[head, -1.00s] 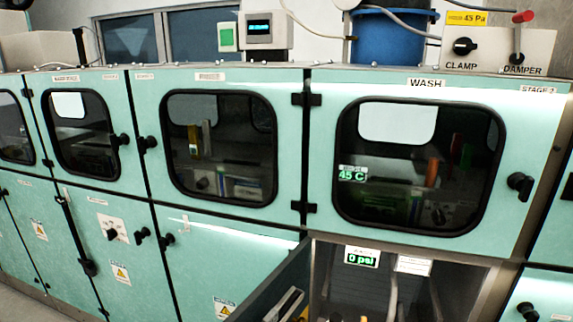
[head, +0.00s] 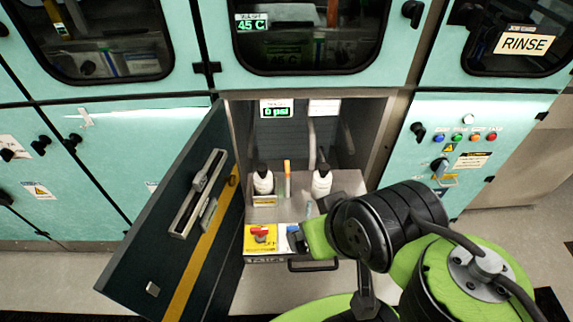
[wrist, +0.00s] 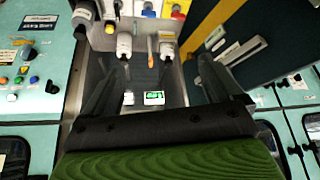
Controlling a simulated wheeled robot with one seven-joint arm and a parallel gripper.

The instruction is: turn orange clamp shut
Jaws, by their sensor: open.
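A slim upright orange piece (head: 287,166), which looks like the orange clamp's handle, stands between two white bottles inside the open lower cabinet. It also shows in the wrist view (wrist: 151,46), where the scene appears upside down. My gripper (wrist: 160,62) is open and empty, its two dark fingers spread in front of the cabinet. The orange piece appears between the fingers but beyond them, apart from both. In the head view my arm reaches in from the lower right, and I cannot make out the fingers there.
The dark cabinet door (head: 150,240) hangs open at the left. White bottles (head: 263,183) and (head: 322,182) flank the orange piece. A gauge reading 0 psi (head: 277,110) hangs above. A button panel (head: 462,140) is at the right.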

